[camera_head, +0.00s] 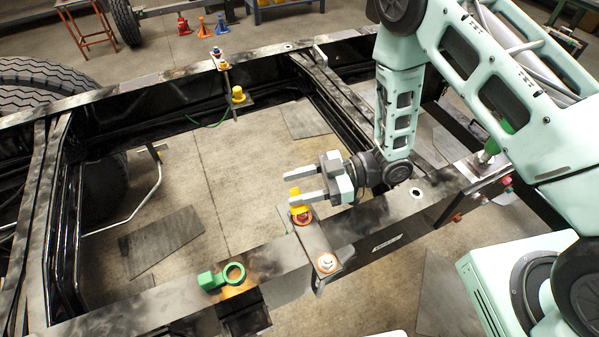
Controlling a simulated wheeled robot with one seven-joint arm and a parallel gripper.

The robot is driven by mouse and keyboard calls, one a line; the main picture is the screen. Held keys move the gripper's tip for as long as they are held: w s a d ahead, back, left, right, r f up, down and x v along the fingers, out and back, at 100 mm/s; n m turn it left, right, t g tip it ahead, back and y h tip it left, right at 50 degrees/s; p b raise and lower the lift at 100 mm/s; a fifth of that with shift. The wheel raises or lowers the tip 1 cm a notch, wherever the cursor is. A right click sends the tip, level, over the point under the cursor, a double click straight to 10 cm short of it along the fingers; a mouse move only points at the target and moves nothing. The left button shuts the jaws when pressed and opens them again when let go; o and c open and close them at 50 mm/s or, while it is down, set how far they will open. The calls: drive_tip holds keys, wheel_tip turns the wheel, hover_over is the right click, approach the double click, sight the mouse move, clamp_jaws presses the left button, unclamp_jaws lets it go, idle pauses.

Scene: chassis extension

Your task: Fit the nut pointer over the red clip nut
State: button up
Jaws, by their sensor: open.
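A yellow piece (295,191), which looks like the nut pointer, stands at the ends of my gripper's fingers. It is directly above or on an orange-red ringed nut (302,216) on the near rail's bracket, apparently the red clip nut. Whether it is fully seated cannot be told. My gripper (291,185) is open, its two grey fingers pointing left, one on the far side and one on the near side of the yellow piece. The near finger hides part of the piece, so contact cannot be told.
A green ring with a block (222,276) lies on the near rail (160,303). The far rail has a blue-topped fitting (216,53) and a yellow one (238,95). The frame's middle is open to the floor.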

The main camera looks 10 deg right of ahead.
wheel_tip(320, 180, up, 9)
drive_tip(key=b, duration=0.2)
drive_tip(key=shift+r, duration=0.15)
idle(0.6)
